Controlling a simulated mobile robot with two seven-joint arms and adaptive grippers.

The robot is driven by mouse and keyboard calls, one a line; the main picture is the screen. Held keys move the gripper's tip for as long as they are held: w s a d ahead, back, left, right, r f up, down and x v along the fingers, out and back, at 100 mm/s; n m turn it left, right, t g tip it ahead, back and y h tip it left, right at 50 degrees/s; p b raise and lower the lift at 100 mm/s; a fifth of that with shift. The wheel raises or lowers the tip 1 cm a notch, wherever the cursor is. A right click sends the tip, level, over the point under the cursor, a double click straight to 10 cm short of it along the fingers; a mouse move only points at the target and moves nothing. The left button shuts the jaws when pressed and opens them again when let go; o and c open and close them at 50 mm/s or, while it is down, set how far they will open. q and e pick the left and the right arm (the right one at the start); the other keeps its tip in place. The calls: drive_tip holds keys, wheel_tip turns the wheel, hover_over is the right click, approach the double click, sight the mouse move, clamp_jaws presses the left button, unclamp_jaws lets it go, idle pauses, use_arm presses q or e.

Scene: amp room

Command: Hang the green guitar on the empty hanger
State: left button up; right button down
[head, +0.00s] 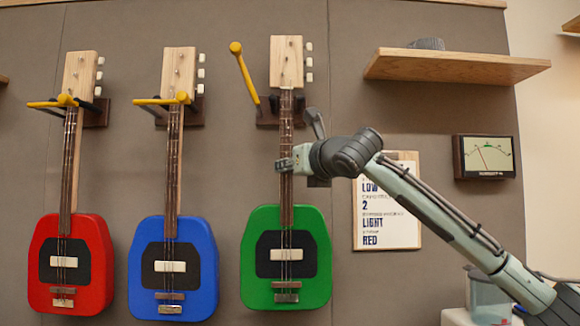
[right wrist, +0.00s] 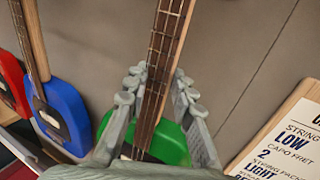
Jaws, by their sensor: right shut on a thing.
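The green guitar (head: 312,255) hangs upright in front of the wall, right of the other guitars. My right gripper (head: 287,163) is shut on its neck, partway between headstock and body. In the right wrist view the fingers (right wrist: 156,88) lie on both sides of the neck (right wrist: 160,65), with the green body (right wrist: 172,145) below. The right-hand hanger (head: 266,112) is a dark wooden block behind the neck, just below the headstock. Whether the hanger bears the guitar I cannot tell. My left gripper is out of view.
The red guitar (head: 92,262) and blue guitar (head: 207,262) hang to the left, with yellow bars across their necks. A clipboard (head: 405,200), a wooden shelf (head: 455,68) and a meter (head: 485,157) are on the right. A clear container (head: 488,297) stands at lower right.

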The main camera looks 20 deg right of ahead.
drive_tip(key=shift+s+f+b, duration=0.1)
drive_tip(key=shift+f+b, duration=0.25)
drive_tip(key=shift+f, duration=0.55)
idle(0.5)
idle(0.4)
drive_tip(key=c, duration=1.3)
unclamp_jaws()
drive_tip(key=shift+s, duration=0.1)
drive_tip(key=shift+o, duration=0.5)
drive_tip(key=shift+w+f, duration=0.2)
drive_tip(key=shift+f, duration=0.35)
drive_tip(key=s+d, duration=0.1)
drive_tip(key=s, duration=1.1)
drive_tip(key=shift+d+r, duration=0.15)
drive_tip(key=shift+r, duration=0.2)
drive_tip(key=shift+s, duration=0.1)
